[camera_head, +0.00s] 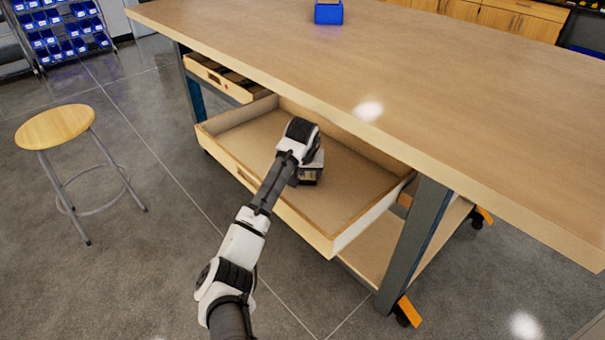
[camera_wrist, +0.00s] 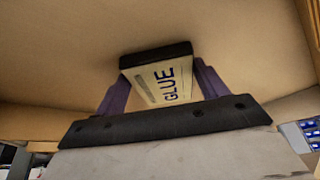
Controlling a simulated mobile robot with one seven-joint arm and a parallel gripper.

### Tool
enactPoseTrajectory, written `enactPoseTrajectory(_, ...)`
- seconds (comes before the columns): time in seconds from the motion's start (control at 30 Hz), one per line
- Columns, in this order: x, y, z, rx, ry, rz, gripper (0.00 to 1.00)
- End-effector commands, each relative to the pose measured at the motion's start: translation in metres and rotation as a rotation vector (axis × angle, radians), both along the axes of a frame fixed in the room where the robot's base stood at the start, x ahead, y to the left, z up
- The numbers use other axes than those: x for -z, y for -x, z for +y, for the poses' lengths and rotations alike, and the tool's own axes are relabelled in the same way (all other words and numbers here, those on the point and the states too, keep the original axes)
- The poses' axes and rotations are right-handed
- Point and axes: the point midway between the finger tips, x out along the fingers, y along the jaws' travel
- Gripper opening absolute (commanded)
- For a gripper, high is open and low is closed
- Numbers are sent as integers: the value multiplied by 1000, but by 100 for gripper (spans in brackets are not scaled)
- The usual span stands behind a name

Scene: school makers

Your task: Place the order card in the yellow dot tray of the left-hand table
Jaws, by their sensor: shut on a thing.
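My gripper (camera_head: 308,173) reaches into the open, otherwise bare wide drawer (camera_head: 350,197) under the table. In the wrist view its two purple fingers are shut on a small pale block marked GLUE (camera_wrist: 167,84) with a dark end cap. The block is held between the fingers against a view of bare wood. Whether it touches the drawer floor I cannot tell. I cannot make out an order card or a yellow dot in either view.
The large wooden table (camera_head: 400,75) overhangs the drawer. A smaller drawer (camera_head: 222,80) with a red mark and dark contents is partly open to the left. A blue bin (camera_head: 328,13) stands on the table. A round stool (camera_head: 55,127) stands at left on open floor.

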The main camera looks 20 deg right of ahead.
Motion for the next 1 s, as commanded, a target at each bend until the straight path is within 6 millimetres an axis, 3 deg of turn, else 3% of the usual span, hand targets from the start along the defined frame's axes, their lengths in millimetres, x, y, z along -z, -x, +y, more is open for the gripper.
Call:
enactPoseTrajectory(0.07,3,0,0,0,0,1,49)
enactPoseTrajectory(0.1,3,0,0,0,0,1,76)
enactPoseTrajectory(0.23,2,0,0,0,0,1,93)
enactPoseTrajectory(0.63,-5,1,0,0,2,-1,94)
enactPoseTrajectory(1.0,-74,27,12,1,2,-2,94)
